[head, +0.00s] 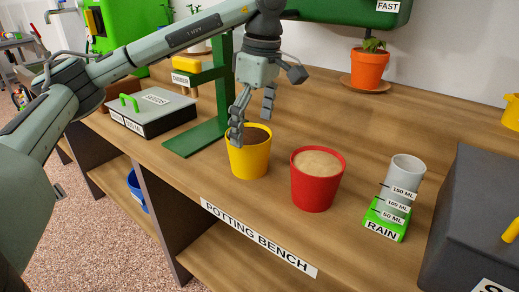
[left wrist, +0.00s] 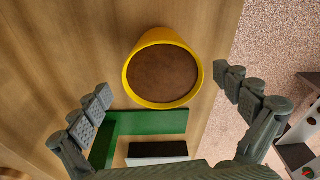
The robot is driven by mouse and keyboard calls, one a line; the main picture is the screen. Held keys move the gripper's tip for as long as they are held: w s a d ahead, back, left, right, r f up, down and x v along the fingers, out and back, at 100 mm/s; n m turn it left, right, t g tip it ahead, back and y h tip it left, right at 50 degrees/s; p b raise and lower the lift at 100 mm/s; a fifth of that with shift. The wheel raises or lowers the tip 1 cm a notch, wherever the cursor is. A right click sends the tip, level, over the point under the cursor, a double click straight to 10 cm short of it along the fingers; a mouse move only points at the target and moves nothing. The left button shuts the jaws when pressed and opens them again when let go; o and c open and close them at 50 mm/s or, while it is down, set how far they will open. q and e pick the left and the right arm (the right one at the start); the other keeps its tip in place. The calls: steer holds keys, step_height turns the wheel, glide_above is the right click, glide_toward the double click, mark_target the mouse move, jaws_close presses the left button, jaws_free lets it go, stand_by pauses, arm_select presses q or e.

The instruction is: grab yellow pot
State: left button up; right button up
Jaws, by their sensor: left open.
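The yellow pot (head: 250,160) stands upright on the wooden bench, left of a red pot. In the left wrist view the yellow pot (left wrist: 137,86) shows its round rim and brown soil-like contents. My left gripper (head: 253,118) is open and empty, pointing down over the pot's back rim. One finger overlaps the rim in the head view; I cannot tell whether it touches. In the left wrist view the fingers of my left gripper (left wrist: 168,86) are spread on either side of the pot, with gaps between. My right gripper is not in view.
The red pot (head: 313,190) with light brown filling stands close to the right. A rain gauge (head: 405,178) stands farther right. A green stand (head: 198,138) and a grey seed box (head: 165,118) are on the left. A plant in an orange pot (head: 369,72) is behind.

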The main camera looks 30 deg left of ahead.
mark_target(249, 154)
arm_select(q)
steer(key=f, duration=0.3)
steer(key=shift+s+a+f+b, duration=0.15)
steer(key=shift+s+a+b, duration=0.1)
steer(key=shift+b, duration=0.1)
step_height(249, 154, down, 3)
steer(key=shift+a+f, duration=0.15)
steer(key=shift+f, duration=0.25)
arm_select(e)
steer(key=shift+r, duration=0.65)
arm_select(q)
steer(key=shift+c, duration=0.5)
steer(key=c, duration=1.4)
steer(key=shift+w, duration=0.1)
steer(key=shift+c, duration=1.1)
steer(key=shift+r, duration=0.2)
